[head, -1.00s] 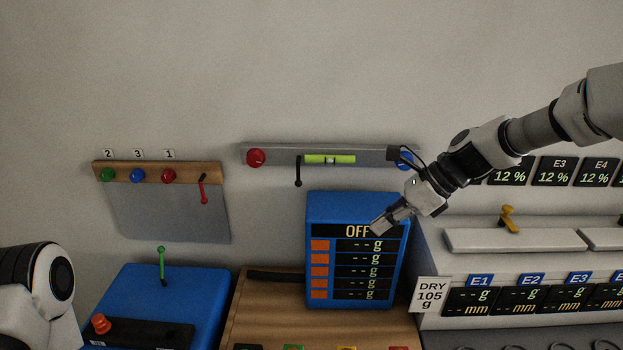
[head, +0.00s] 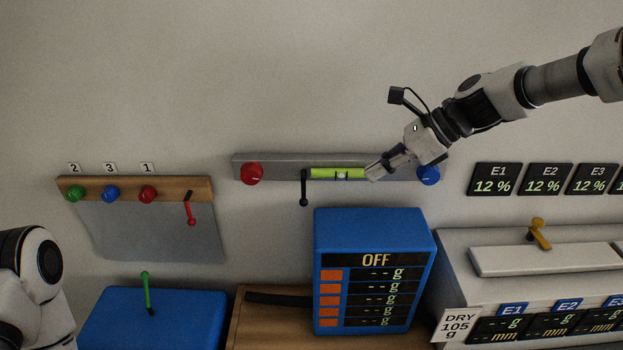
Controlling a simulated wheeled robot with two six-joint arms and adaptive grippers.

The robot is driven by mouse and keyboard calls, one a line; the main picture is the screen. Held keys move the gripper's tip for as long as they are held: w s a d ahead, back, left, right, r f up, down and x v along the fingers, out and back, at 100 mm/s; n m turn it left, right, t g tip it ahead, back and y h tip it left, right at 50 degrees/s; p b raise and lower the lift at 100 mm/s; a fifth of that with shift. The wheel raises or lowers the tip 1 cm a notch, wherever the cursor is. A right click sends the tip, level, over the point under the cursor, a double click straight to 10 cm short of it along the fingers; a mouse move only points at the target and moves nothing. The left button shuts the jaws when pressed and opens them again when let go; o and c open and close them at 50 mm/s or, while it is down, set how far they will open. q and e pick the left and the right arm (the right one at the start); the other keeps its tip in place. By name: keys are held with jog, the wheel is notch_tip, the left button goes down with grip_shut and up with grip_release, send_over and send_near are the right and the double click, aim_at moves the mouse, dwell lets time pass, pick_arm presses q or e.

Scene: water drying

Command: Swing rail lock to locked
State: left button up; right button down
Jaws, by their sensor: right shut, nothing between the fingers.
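A grey rail (head: 275,165) is fixed to the wall, with a red knob (head: 251,173) at its left end and a blue knob (head: 428,175) at its right end. A black lever (head: 304,188) hangs straight down from the rail, left of a green spirit level (head: 328,173); it looks like the rail lock. My right gripper (head: 374,172) is shut and empty. It is in front of the rail at the right end of the level, right of the lever and apart from it. My left gripper is out of view; only part of that arm shows at the left edge.
A blue display box (head: 376,229) reading OFF stands below the rail. A wooden strip (head: 180,188) at left carries three knobs and a red lever (head: 191,214). A green lever (head: 147,292) stands on a blue box. The wall above the rail is clear.

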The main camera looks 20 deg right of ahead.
aim_at(304, 193)
jog(key=x, duration=0.9)
jog(key=shift+s+a, duration=0.1)
jog(key=shift+s, duration=0.2)
jog(key=a, duration=0.1)
jog(key=w+a+p, duration=0.1)
jog(key=w+a, duration=0.1)
jog(key=shift+a+f+p, duration=0.15)
jog(key=shift+f+p, duration=0.05)
jog(key=shift+p, duration=0.2)
jog(key=shift+w+a, duration=0.1)
jog(key=shift+a, duration=0.3)
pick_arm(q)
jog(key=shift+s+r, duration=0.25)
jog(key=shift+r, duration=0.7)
pick_arm(e)
jog(key=shift+d, duration=0.15)
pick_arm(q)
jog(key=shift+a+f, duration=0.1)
pick_arm(e)
jog(key=shift+f, duration=0.1)
